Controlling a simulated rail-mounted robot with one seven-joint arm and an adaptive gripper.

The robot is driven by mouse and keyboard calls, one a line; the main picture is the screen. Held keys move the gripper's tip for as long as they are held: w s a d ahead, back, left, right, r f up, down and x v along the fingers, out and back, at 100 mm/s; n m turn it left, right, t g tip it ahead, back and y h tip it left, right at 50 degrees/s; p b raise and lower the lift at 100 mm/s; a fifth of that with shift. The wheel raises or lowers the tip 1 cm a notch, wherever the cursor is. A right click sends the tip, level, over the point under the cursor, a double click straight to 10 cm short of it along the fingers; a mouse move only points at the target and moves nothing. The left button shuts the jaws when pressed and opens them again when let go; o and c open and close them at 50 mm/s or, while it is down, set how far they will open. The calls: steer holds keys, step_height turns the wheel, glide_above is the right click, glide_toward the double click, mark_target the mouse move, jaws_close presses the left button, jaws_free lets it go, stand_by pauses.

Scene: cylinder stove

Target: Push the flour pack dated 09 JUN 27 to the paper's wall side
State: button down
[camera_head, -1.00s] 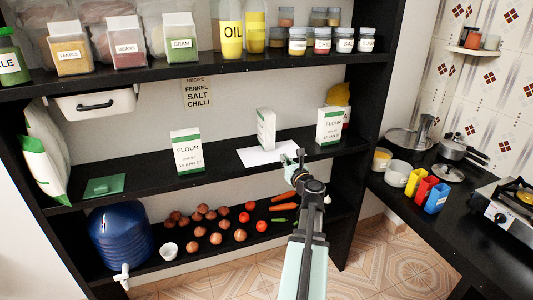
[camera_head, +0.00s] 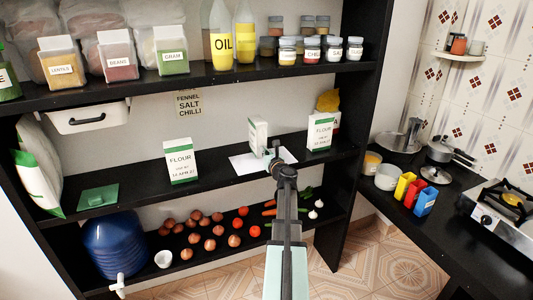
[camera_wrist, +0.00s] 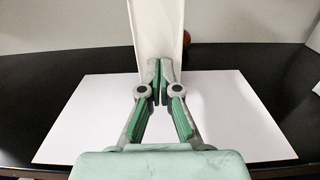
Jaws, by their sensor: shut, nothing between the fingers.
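The middle flour pack (camera_head: 257,134) stands upright on the middle shelf at the white paper (camera_head: 240,163), turned so its date does not show. In the wrist view this white pack (camera_wrist: 158,25) rises directly behind my fingertips, toward the far edge of the paper (camera_wrist: 225,125). My gripper (camera_head: 276,150) is shut and empty, low over the paper in front of the pack; I cannot tell whether it touches. The left flour pack (camera_head: 180,163) appears to read 14 APR 27. The right flour pack (camera_head: 320,132) has a date too small to read.
A yellow-topped item (camera_head: 328,102) stands behind the right pack. The upper shelf (camera_head: 200,80) hangs above. Bare shelf lies between the left pack and the paper.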

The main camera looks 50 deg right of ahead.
steer(key=x, duration=0.3)
steer(key=shift+w+d+b, duration=0.1)
steer(key=shift+w+b, duration=0.05)
steer(key=shift+b, duration=0.2)
steer(key=shift+r, duration=0.15)
steer(key=b+v, duration=0.2)
steer(key=v, duration=1.2)
steer(key=shift+a+b, duration=0.3)
steer(key=shift+a, duration=0.1)
